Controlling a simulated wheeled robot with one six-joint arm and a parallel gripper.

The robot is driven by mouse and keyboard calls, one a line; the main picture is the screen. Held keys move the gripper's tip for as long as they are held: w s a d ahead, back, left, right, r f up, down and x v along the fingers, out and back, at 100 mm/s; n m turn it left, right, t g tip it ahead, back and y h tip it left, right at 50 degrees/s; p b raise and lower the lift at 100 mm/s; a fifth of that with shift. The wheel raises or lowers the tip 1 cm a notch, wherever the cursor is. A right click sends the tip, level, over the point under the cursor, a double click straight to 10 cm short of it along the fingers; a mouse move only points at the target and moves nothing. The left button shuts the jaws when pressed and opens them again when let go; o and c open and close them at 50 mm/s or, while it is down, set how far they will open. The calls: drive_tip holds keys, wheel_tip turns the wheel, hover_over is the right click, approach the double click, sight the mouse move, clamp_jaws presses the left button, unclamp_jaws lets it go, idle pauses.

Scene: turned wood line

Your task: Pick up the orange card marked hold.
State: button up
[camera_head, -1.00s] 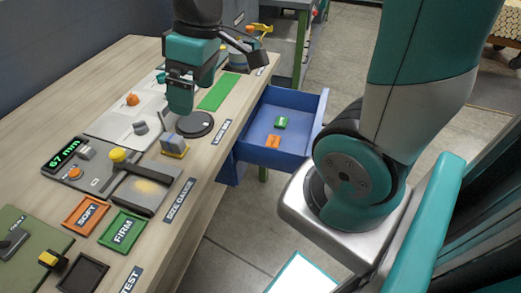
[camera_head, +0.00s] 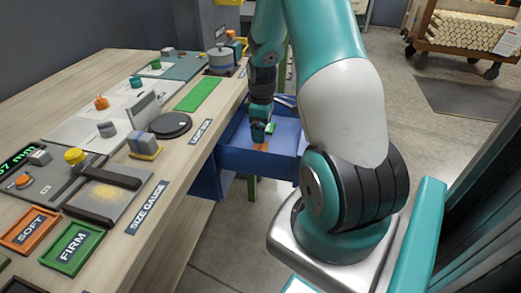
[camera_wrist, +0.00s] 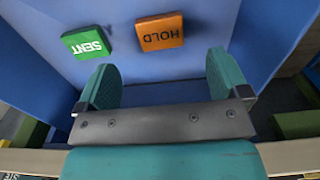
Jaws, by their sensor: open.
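The orange card marked HOLD (camera_wrist: 160,33) lies flat on the floor of the blue drawer, seen upside down in the wrist view. In the head view the orange card (camera_head: 260,147) shows just below my gripper (camera_head: 262,132), partly hidden by it. In the wrist view my gripper (camera_wrist: 165,80) has its two teal fingers wide apart with nothing between them. The card is ahead of the gap between the fingertips, apart from them. A green card marked SENT (camera_wrist: 88,42) lies to its left in the wrist view, and it shows beside my gripper in the head view (camera_head: 271,128).
The open blue drawer (camera_head: 258,164) has raised walls around my gripper. The wooden bench (camera_head: 172,185) stands to its left, with a size gauge, a black round plate (camera_head: 170,124) and trays on top.

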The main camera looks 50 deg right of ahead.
sight(262, 146)
wheel_tip(262, 146, down, 7)
drive_tip(key=shift+f, duration=0.1)
drive_tip(key=c, duration=1)
